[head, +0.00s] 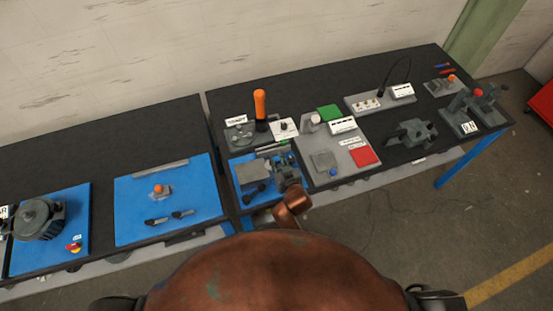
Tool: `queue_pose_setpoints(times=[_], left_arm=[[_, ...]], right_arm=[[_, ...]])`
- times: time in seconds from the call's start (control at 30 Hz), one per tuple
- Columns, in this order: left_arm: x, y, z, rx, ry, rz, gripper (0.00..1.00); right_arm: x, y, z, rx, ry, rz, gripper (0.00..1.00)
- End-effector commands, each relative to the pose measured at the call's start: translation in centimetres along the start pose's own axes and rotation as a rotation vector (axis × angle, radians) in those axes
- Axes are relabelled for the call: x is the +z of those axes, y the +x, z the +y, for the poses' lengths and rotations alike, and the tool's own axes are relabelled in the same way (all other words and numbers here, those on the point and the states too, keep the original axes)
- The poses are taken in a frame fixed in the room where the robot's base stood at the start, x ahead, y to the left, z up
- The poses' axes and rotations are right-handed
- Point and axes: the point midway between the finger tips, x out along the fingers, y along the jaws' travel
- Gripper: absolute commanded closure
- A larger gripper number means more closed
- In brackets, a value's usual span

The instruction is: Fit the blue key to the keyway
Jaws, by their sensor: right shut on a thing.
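My right gripper (287,172) is over the right side of a small blue mat on the middle of the bench, at the end of my copper-coloured arm. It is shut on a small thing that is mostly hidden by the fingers. I cannot make out the blue key or the keyway clearly at this size. A grey block (254,174) and dark small parts (255,190) lie on the mat just left of the gripper. My left gripper is not in view.
An orange-handled tool (260,104) rises behind. A larger blue mat (195,205) lies left. Black bench (390,165) is bare in places to the right.

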Motion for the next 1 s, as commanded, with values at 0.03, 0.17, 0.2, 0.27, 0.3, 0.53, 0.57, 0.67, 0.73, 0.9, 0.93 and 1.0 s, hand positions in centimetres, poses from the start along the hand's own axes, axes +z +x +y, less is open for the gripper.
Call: queue_pose_setpoints(times=[0.03, 0.17, 0.2, 0.27, 0.3, 0.53, 0.57, 0.67, 0.73, 0.9, 0.93, 1.0], left_arm=[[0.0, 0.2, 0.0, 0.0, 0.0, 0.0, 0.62], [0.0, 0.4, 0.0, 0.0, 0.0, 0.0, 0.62], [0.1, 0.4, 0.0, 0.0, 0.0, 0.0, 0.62], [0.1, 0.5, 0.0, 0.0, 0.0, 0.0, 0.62], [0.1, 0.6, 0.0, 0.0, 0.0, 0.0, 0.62], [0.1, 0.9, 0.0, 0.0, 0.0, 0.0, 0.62], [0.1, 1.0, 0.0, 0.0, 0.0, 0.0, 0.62], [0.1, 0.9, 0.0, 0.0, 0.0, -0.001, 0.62], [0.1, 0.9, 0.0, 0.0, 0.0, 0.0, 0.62], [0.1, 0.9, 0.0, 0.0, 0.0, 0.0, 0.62], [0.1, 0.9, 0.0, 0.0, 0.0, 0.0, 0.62], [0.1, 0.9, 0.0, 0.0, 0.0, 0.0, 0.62]], right_arm=[[0.0, 0.1, -0.4, -0.001, 0.011, 0.0, 1.0], [0.3, 0.2, -0.4, 0.0, 0.011, 0.0, 1.0], [0.4, 0.2, -0.4, 0.0, 0.011, 0.0, 1.0], [0.6, 0.3, -0.4, 0.0, 0.011, -0.001, 1.0], [0.7, 0.3, -0.3, 0.0, 0.011, -0.001, 1.0], [1.3, 0.5, -0.2, 0.003, 0.012, -0.003, 1.0], [1.4, 0.5, -0.2, 0.004, 0.012, -0.003, 1.0], [1.4, 0.5, -0.1, 0.005, 0.013, -0.005, 0.76], [1.5, 0.5, -0.2, 0.003, 0.013, -0.006, 0.71], [1.6, 0.6, -0.3, 0.001, 0.013, -0.009, 0.6], [1.6, 0.6, -0.4, 0.0, 0.013, -0.009, 0.6], [1.6, 0.6, -0.5, -0.001, 0.013, -0.01, 0.6]])
